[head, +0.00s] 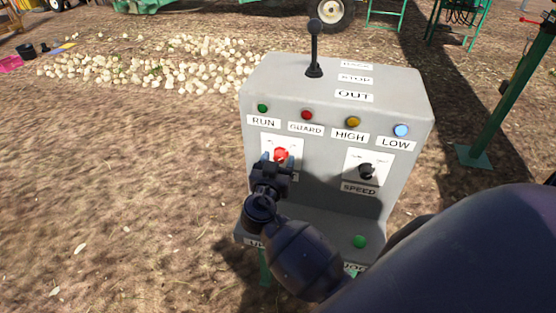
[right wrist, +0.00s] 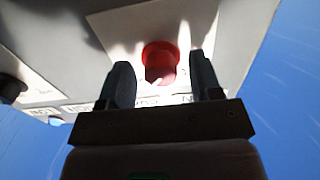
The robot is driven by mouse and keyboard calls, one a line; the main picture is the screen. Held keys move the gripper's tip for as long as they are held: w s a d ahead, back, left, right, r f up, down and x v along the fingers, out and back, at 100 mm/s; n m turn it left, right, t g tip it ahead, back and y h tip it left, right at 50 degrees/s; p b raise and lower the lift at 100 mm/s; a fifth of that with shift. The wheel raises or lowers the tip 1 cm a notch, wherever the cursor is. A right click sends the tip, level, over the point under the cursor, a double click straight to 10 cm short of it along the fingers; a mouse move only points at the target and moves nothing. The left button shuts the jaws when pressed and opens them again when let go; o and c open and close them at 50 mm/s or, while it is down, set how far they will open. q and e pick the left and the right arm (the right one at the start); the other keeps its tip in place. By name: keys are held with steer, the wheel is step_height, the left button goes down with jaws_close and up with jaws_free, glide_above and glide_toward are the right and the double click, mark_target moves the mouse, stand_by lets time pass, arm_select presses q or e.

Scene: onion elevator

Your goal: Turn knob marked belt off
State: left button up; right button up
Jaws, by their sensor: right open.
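A red knob (head: 281,154) sits on a white plate on the left of the grey control box's (head: 405,95) front face. It also shows in the right wrist view (right wrist: 159,56), upside down relative to the head view. My right gripper (head: 278,161) is open, its two fingers on either side of the red knob with visible gaps. In the right wrist view the fingers (right wrist: 160,78) flank the knob. The gripper hides any label under the red knob. A black knob (head: 367,171) marked SPEED is to the right. My left gripper is not in view.
A black lever (head: 314,48) stands on the box top. Coloured lamps above RUN, GUARD, HIGH and LOW line the face. A green button (head: 359,241) is on the lower ledge. Onions (head: 150,75) lie on the ground behind left; a green post (head: 505,95) stands right.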

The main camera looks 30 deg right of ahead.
steer(key=c, duration=0.9)
steer(key=shift+c, duration=0.2)
